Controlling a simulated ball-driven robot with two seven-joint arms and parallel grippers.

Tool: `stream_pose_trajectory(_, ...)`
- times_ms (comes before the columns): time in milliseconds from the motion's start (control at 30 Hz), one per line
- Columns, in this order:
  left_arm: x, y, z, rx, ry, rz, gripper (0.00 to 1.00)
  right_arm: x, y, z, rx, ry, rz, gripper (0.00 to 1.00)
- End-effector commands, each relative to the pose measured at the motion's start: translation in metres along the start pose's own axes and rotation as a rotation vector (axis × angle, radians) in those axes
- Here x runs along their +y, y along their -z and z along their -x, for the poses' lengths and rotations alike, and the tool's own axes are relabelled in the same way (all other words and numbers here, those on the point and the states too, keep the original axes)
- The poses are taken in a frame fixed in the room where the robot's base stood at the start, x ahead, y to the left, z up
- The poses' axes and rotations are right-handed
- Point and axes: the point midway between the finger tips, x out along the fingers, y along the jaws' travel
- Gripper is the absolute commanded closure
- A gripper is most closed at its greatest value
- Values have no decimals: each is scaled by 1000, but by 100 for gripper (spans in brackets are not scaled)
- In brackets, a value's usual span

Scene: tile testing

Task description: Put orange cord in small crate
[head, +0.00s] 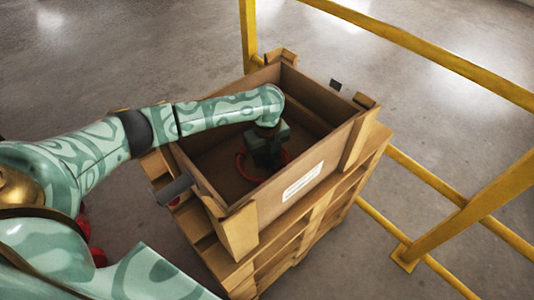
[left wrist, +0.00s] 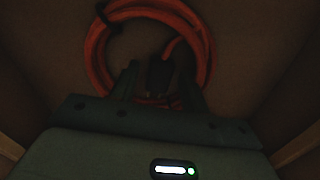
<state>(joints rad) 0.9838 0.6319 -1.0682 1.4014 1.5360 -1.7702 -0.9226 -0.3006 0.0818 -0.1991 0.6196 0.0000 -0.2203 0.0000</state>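The orange cord (left wrist: 97,55) is a loose coil, reddish in this light, on the crate floor in the left wrist view. A dark plug or connector (left wrist: 160,75) shows inside the coil. In the head view, part of the cord (head: 240,166) shows around my left gripper (head: 266,160), which is down inside the wooden crate (head: 205,187). In the left wrist view the gripper's two fingers (left wrist: 160,88) stand apart, over the near side of the coil. The gripper hides part of the coil, and I see no firm hold on it. My right gripper is not in view.
The crate stands on stacked wooden pallets (head: 325,205) and has a white label (head: 302,181) on its near side. Its walls surround my left gripper. Yellow railing (head: 430,52) runs behind and to the right. The concrete floor (head: 110,50) at left is clear.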

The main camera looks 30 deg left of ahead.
Motion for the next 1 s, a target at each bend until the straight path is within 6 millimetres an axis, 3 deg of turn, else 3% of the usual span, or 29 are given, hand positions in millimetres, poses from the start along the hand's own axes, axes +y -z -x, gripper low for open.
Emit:
stream_pose_trajectory(300,0,0,7,-1,2,0,51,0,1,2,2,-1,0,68)
stream_pose_trajectory(700,0,0,98,-3,5,0,51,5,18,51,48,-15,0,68)
stream_pose_trajectory(833,0,0,116,-2,3,0,51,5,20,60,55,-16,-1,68)
stream_pose_trajectory(1000,0,0,124,2,0,0,51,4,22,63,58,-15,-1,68)
